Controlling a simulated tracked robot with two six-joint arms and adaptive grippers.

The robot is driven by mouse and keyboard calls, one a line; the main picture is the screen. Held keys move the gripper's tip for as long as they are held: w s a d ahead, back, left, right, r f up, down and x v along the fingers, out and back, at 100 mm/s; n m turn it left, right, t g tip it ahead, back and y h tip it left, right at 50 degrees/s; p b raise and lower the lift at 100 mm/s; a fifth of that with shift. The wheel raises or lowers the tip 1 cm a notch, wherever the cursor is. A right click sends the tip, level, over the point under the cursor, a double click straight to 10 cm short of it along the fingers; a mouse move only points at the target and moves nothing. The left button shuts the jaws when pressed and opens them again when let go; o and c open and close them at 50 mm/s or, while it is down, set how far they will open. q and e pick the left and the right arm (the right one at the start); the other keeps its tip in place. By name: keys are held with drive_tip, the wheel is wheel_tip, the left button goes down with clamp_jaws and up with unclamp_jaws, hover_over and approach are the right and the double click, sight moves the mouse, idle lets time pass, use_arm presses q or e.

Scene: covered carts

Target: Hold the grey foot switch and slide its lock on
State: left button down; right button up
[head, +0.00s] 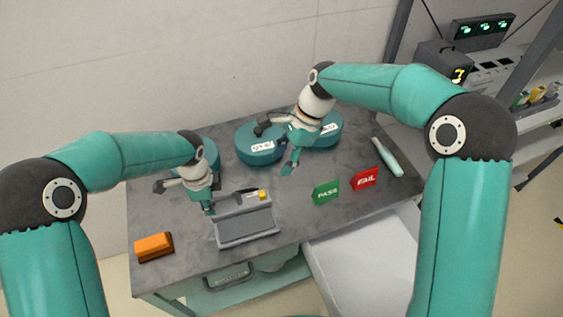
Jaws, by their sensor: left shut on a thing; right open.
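The grey foot switch (246,225) lies on the table left of centre, with a broad ribbed-looking plate facing me. A small yellow piece (262,195) sits at its back right edge beside a dark part; I cannot tell for sure that it is the lock or how it is set. My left gripper (208,209) is shut on the foot switch at its left back corner. My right gripper (290,168) is open and empty, pointing down above the table, behind and right of the switch. Its finger gap is too small to see well.
Teal round containers with white labels (262,147) stand at the back. A green PASS sign (326,192) and a red FAIL sign (366,179) stand right of the switch. A teal-and-white tool (388,158) lies farther right. An orange block (154,247) lies front left.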

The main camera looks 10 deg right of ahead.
use_arm(q)
drive_tip(key=shift+f, duration=0.1)
drive_tip(key=c, duration=1)
unclamp_jaws()
drive_tip(key=shift+a, duration=0.1)
drive_tip(key=shift+c, duration=0.2)
drive_tip(key=shift+r, duration=0.2)
